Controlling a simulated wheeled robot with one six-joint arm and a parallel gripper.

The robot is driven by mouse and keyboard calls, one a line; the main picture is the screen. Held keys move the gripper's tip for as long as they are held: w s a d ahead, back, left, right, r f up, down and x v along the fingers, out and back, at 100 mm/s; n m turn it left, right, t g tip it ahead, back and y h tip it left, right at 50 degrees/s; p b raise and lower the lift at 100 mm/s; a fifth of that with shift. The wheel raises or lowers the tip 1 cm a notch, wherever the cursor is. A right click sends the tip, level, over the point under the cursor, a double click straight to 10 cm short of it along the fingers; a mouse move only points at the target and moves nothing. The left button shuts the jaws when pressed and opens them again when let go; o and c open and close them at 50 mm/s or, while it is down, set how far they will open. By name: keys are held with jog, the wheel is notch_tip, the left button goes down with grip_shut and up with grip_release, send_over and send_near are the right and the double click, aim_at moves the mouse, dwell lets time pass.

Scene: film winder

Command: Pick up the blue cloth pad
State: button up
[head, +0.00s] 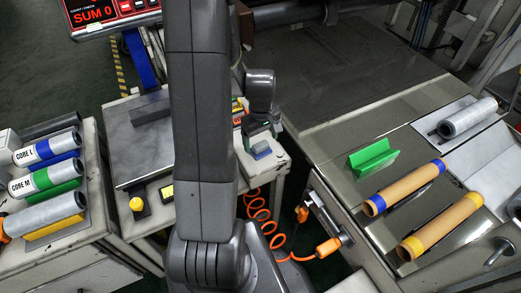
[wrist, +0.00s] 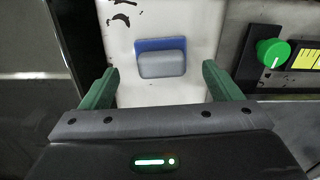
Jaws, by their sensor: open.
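The blue cloth pad (wrist: 161,63) lies on a worn white surface in the wrist view. It has a grey-blue padded front and a darker blue strip along its far edge. It also shows in the head view as a small blue block (head: 261,150) on the white stand, just below my gripper. My gripper (wrist: 160,78) is open and empty, with its green fingers apart on the left and right of the pad. The pad lies a little ahead, between the finger lines, and appears untouched. In the head view my arm hides part of the stand.
A green knob (wrist: 273,52) and a yellow display (wrist: 306,56) are on the right in the wrist view. In the head view, a coiled orange hose (head: 258,207) hangs below the stand. Labelled cores (head: 42,152) lie left; a green bracket (head: 372,158) and tubes (head: 405,188) lie right.

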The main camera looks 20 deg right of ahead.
aim_at(261, 144)
jog(key=shift+a+f, duration=0.1)
jog(key=shift+f, duration=1.45)
jog(key=c, duration=1.1)
notch_tip(261, 144, up, 10)
jog(key=shift+r+p, duration=0.1)
jog(key=shift+p, duration=0.9)
jog(key=shift+o, duration=0.9)
jog(key=shift+w, duration=0.1)
jog(key=shift+c, duration=0.4)
